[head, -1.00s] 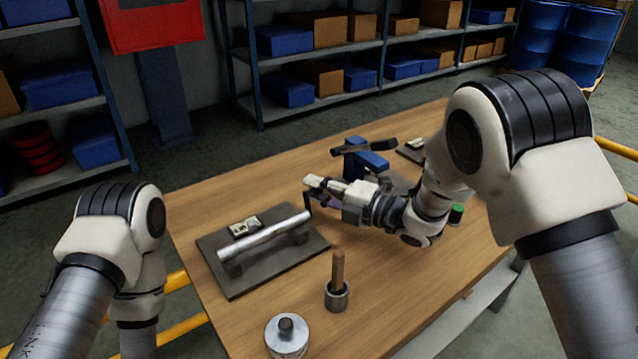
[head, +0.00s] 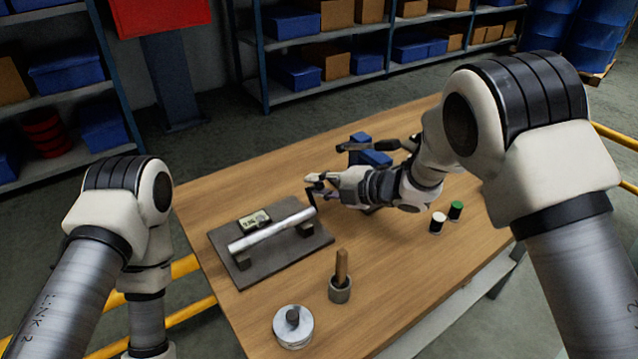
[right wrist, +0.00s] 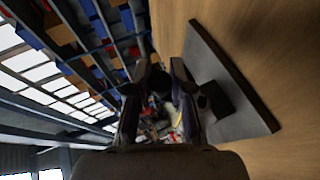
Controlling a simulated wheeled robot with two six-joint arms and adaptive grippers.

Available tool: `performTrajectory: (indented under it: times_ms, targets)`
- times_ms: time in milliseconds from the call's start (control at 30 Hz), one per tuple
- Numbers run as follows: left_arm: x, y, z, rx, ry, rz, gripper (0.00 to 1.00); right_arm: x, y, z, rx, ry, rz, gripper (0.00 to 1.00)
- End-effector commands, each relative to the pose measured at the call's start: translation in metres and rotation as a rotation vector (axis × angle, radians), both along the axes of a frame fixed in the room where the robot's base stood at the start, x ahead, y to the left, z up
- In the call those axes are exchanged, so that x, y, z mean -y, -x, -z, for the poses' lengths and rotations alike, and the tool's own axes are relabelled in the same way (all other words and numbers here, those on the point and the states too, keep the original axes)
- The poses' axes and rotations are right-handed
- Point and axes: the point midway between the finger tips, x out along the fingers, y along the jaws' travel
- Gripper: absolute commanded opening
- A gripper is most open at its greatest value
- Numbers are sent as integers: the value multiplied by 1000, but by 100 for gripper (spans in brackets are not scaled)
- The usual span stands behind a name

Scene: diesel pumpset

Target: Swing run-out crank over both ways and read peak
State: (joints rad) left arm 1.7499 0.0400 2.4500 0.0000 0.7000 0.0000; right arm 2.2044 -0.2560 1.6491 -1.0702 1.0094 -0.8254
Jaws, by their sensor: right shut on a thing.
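A bright metal bar (head: 272,230) lies across two dark supports on a dark base plate (head: 225,262). A small readout (head: 254,220) with a pale display sits behind the bar; its digits are too small to read. At the bar's far right end is a dark crank piece (head: 311,197). My right gripper (head: 314,185) is shut on it there; the fingers hide most of the held part. The right wrist view shows the two fingers (right wrist: 158,110) with something dark between them. My left gripper is not in view; only my left arm shows.
Behind my right gripper stands a blue vise-like device (head: 372,157). White-topped (head: 438,222) and green-topped (head: 456,210) small containers are on the right. In front are a wooden-handled tool in a cup (head: 340,288) and a round metal weight (head: 293,326). The table's left front is clear.

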Motion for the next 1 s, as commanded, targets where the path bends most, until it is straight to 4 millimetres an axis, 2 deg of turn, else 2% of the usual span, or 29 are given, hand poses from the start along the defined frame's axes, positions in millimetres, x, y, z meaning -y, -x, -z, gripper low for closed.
performTrajectory:
  times_ms: [67, 100, 133, 167, 433, 567, 900, 1000]
  targets:
    - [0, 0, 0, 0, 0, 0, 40, 0, 0, 1, -1, 1, -1, 0]
    - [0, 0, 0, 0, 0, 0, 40, 0, 0, 1, -1, 1, -1, 35]
    - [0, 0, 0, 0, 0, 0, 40, 0, 0, 1, -1, 1, -1, 46]
    - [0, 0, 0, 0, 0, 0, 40, 0, 0, 1, -1, 1, -1, 47]
    - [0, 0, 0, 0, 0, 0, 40, 0, 0, 0, 0, 0, 0, 47]
    - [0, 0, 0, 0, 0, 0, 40, 9, 4, -4, -1, -1, 3, 47]
    - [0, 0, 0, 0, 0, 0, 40, 75, 42, -33, 0, -3, 3, 47]
    - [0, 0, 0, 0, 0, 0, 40, 89, 50, -39, -1, -2, 3, 47]
